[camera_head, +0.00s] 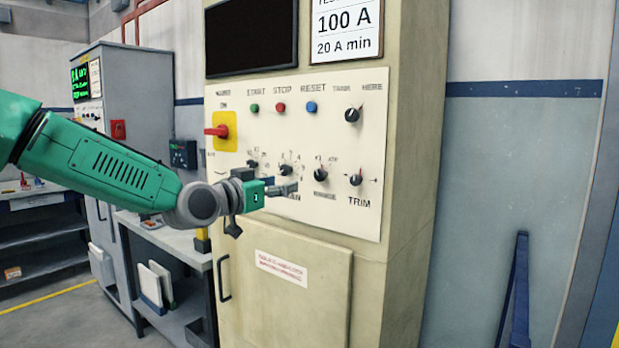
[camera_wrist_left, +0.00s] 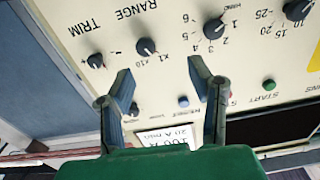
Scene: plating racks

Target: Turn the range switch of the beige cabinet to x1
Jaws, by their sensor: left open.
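The beige cabinet (camera_head: 398,200) fills the middle of the head view. Its range switch (camera_head: 320,174) is a black knob in the panel's lower row, left of the TRIM knob (camera_head: 356,180). The upside-down left wrist view shows the range switch (camera_wrist_left: 146,47) with x1 and x10 labels below it; its pale mark seems to point toward x10, but is small. My left gripper (camera_head: 291,188) is in front of the panel, left of and slightly below the switch. In the wrist view its fingers (camera_wrist_left: 161,78) are apart and empty, with the switch beyond their gap. My right gripper is not in view.
Another knob (camera_wrist_left: 213,28) with a numbered scale sits beside the range switch. A red handle on a yellow plate (camera_head: 225,131) and several push buttons are higher on the panel. A grey workbench (camera_head: 172,238) stands left of the cabinet.

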